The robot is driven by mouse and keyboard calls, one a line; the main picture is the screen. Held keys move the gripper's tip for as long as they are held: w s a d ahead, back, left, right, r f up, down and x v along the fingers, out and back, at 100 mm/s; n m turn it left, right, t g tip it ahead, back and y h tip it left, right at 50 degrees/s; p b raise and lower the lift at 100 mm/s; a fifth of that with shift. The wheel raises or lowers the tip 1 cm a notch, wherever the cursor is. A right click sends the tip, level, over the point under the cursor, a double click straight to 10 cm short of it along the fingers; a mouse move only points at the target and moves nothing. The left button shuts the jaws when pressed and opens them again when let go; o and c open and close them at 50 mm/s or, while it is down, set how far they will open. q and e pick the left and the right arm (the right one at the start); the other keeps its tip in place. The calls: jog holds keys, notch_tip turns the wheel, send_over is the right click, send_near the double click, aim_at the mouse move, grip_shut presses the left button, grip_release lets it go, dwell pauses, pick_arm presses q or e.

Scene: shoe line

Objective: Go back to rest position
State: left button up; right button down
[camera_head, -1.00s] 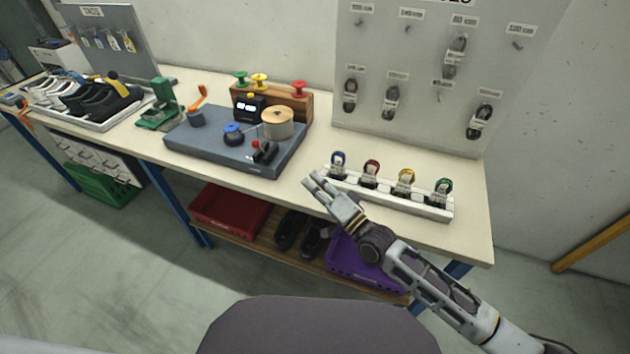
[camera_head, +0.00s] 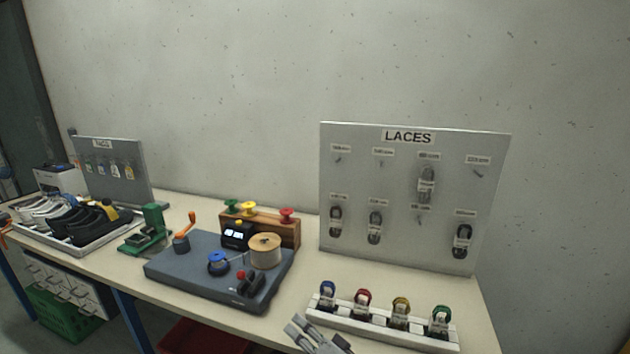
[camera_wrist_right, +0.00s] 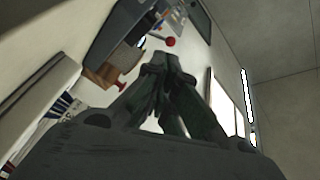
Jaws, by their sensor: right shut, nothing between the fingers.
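My right gripper (camera_head: 298,329) shows at the bottom edge of the head view, at the front of the table. It stands just left of the white rack (camera_head: 379,329) with several coloured lace bundles. The fingers look close together with nothing between them. In the right wrist view the fingers (camera_wrist_right: 166,62) also meet and hold nothing. Most of the right arm is cut off below the head view.
The grey winding station (camera_head: 205,277) sits left of the right gripper, with a wooden spool holder (camera_head: 287,231) behind it. The LACES board (camera_head: 398,180) stands at the back. A green clamp device (camera_head: 151,229) and a shoe tray (camera_head: 75,252) are farther left.

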jog(key=s+d+f+n+g+h, duration=0.2)
jog(key=s+d+f+g+h, duration=0.4)
jog(key=s+d, duration=0.55)
jog(key=s+d+f+n+g+h, duration=0.3)
jog(key=s+d+f+h, duration=0.5)
jog(key=d, duration=0.7)
notch_tip(320, 180, down, 31)
jog(key=s+d+g, duration=0.1)
jog(key=s+d, duration=0.1)
jog(key=s+d+f, duration=0.4)
jog(key=s+f, duration=0.6)
jog(key=s+d+f+g, duration=0.1)
jog(key=s+d+f, duration=0.3)
jog(key=s+f, duration=0.6)
jog(key=shift+s+f, duration=0.4)
jog(key=shift+s, duration=0.05)
